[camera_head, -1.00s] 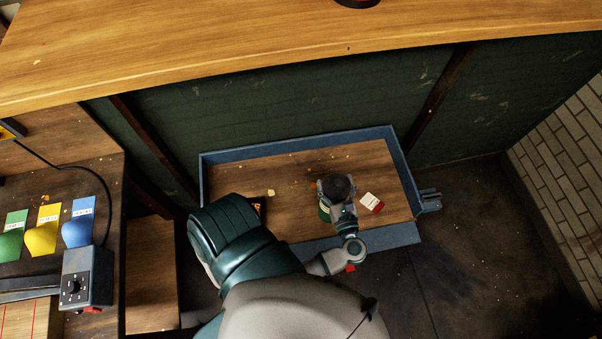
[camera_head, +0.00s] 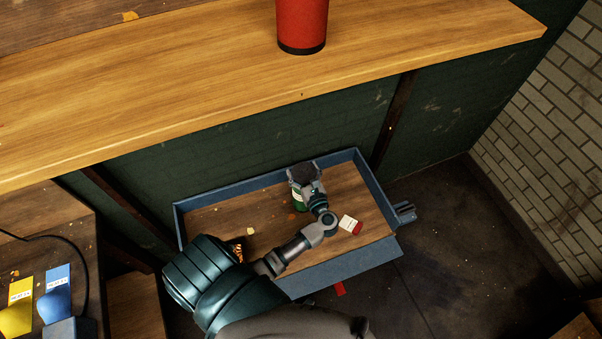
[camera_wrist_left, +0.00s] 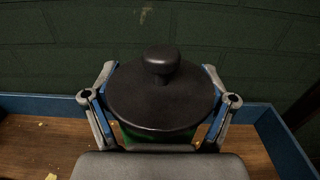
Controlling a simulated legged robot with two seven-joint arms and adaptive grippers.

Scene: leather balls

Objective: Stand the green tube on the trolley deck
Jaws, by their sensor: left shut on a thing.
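The green tube (camera_head: 300,198) has a black lid and a pale label, and it looks upright over the back part of the trolley deck (camera_head: 230,215). The deck is wooden with a blue rim. My left gripper (camera_head: 304,175) is shut on the tube near its top. In the left wrist view the black lid with its knob (camera_wrist_left: 160,95) sits between the two fingers, with a bit of green below it. The tube's base is partly hidden, and I cannot tell whether it touches the deck. My right gripper is not in view.
A white and red box (camera_head: 350,224) lies on the deck right of the tube. A dark and orange item (camera_head: 238,248) lies near the front left, partly behind my arm. A red cylinder (camera_head: 302,22) stands on the wooden counter (camera_head: 180,85). The deck's left part is mostly clear.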

